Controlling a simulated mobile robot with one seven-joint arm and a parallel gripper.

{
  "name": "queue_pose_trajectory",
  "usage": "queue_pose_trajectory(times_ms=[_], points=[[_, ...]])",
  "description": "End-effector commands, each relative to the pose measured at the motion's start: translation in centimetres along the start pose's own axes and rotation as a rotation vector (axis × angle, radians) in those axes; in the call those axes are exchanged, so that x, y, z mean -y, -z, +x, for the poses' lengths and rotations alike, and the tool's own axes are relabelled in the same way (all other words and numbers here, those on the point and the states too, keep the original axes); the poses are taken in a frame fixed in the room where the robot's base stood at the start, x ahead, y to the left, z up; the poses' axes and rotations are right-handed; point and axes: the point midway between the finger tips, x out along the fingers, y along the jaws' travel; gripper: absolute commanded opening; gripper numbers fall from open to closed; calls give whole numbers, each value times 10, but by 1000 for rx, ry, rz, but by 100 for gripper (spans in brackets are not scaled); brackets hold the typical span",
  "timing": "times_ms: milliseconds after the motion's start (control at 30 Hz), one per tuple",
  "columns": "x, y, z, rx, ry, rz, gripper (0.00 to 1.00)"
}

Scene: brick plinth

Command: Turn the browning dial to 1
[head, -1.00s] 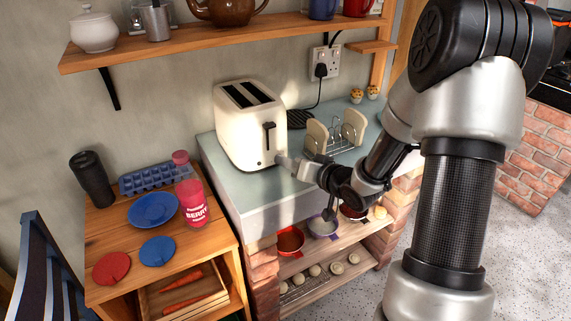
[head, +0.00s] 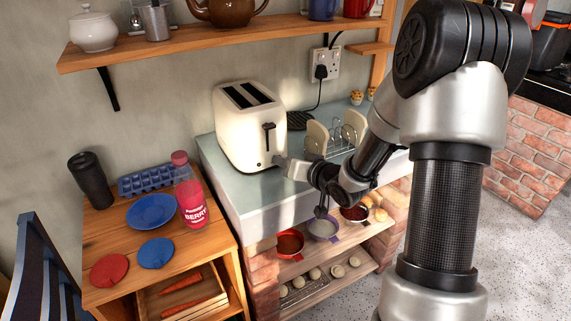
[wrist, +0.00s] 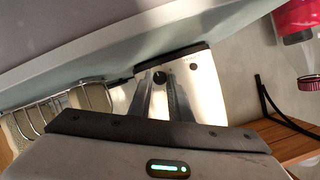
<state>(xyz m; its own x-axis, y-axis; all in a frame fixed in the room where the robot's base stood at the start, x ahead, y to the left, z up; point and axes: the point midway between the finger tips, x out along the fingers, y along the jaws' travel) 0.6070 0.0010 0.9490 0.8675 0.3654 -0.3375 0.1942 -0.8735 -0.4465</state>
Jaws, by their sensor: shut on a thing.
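The cream toaster (head: 240,130) stands on the grey-blue worktop (head: 245,195), with two dark slots on top and a black lever (head: 268,138) on its front face. My gripper (head: 283,162) reaches in from the right to the lower part of that face. In the wrist view, the toaster (wrist: 208,92) lies ahead of the two metal fingers (wrist: 161,84). The dark round browning dial (wrist: 160,77) shows between the fingertips, which are shut on it. Its number marks are too small to read, so its setting cannot be told.
A wire toast rack (head: 335,145) with bread stands right of the toaster. A wooden shelf (head: 225,38) with pots hangs above. At left, a wooden unit (head: 110,225) bears a berry bottle (head: 193,205), a blue plate (head: 153,211) and an ice tray. Bowls sit on the lower shelf.

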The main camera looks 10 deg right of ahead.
Motion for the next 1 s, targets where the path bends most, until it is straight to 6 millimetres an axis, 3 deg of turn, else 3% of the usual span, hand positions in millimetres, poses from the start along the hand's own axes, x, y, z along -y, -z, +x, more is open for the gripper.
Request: queue_pose_trajectory(times_ms=[200, 533, 567, 667, 1000], points=[[0, -4, 2, -17, -59, -169, 0], [1, -1, 0, -17, -70, -191, 0], [1, -1, 0, -17, -70, -191, 21], [1, -1, 0, -17, -70, -190, 36], [2, -1, 0, -18, -69, -190, 36]])
